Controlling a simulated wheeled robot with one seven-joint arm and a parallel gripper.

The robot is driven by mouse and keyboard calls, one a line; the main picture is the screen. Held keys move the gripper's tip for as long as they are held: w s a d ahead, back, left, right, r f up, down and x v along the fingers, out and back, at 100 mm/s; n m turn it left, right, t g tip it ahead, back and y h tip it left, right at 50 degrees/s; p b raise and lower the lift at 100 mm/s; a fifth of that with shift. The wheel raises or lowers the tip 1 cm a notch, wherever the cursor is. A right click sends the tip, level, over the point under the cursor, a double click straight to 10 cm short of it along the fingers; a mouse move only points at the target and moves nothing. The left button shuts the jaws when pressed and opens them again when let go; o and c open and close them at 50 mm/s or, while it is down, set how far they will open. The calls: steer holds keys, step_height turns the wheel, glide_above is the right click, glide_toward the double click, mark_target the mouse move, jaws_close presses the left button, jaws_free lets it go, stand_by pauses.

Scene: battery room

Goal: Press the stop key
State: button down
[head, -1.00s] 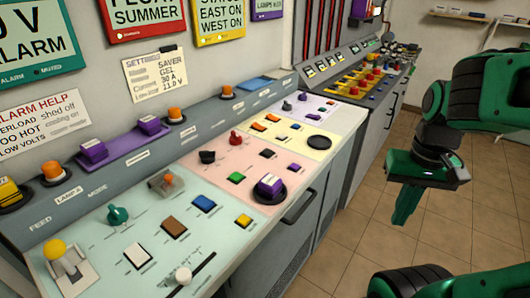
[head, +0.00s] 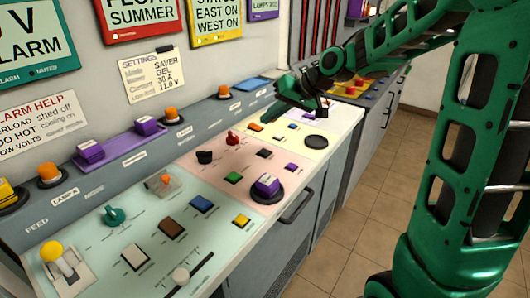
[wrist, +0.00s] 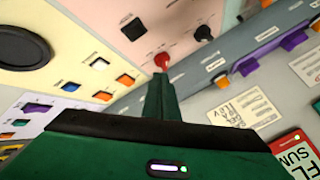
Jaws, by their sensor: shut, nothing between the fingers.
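The console carries several small square keys; no label reading "stop" is legible, so I cannot tell which is the stop key. On the pink panel are a green key (head: 233,178), a black key (head: 264,153) and a purple key (head: 291,167). The yellow panel has orange keys (head: 256,127). The teal panel has white (head: 135,257), brown (head: 172,228), blue (head: 201,203) and yellow (head: 242,220) keys. My gripper (head: 268,119) is shut and empty above the console's back part. In the wrist view its fingertips (wrist: 160,78) appear just below a red knob (wrist: 162,61); contact cannot be told.
A red knob (head: 232,138) and a black knob (head: 205,157) stand up from the pink panel. A handle (head: 298,206) juts from the console front. The tiled floor (head: 350,240) is clear.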

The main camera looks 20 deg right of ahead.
mark_target(268, 153)
steer(key=shift+w+a+r, duration=0.1)
steer(key=shift+w+a, duration=0.15)
steer(key=shift+f, duration=4.45)
steer(key=shift+s+f, duration=0.15)
steer(key=shift+f, duration=0.65)
steer(key=shift+r, duration=0.9)
